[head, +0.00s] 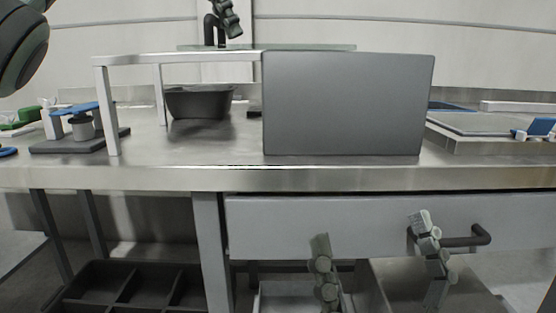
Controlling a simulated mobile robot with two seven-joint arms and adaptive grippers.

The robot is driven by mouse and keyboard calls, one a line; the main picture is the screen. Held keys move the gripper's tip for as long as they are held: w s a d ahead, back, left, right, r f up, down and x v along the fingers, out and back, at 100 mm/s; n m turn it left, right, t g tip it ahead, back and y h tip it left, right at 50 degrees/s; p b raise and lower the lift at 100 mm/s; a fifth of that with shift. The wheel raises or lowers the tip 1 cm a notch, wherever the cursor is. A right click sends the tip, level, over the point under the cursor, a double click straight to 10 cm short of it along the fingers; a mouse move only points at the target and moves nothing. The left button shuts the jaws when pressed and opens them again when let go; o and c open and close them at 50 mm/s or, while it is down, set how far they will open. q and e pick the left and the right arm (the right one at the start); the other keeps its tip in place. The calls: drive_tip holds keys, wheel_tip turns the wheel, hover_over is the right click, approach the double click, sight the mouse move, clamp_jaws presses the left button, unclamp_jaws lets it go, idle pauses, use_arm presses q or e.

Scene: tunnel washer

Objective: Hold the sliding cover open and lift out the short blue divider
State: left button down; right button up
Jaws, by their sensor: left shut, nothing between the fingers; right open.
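My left gripper (232,26) is shut and empty at the top. It is beside a black bent handle (208,30) above a thin greenish plate (310,47); contact between them cannot be told. That plate lies over a pale frame and may be the sliding cover. A large grey panel (348,104) stands upright at the frame's front right and hides what is behind it. My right gripper (371,228) is open and empty, low in front of the drawer, its fingers wide apart. I cannot pick out the short blue divider.
A grey drawer (310,224) with a dark bar handle (475,238) sits under the steel table (210,177). A dark bin (200,103) stands under the frame. A blue-topped fixture (75,108) is at left, a grey tray (480,123) at right. A black divided crate (128,287) is below.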

use_arm(q)
drive_tip(key=shift+a, duration=0.35)
drive_tip(key=shift+a+p, duration=0.35)
drive_tip(key=shift+a, duration=1)
drive_tip(key=shift+a+p, duration=0.5)
drive_tip(key=shift+a, duration=1.15)
drive_tip(key=shift+a+p, duration=1.5)
drive_tip(key=shift+a, duration=1.4)
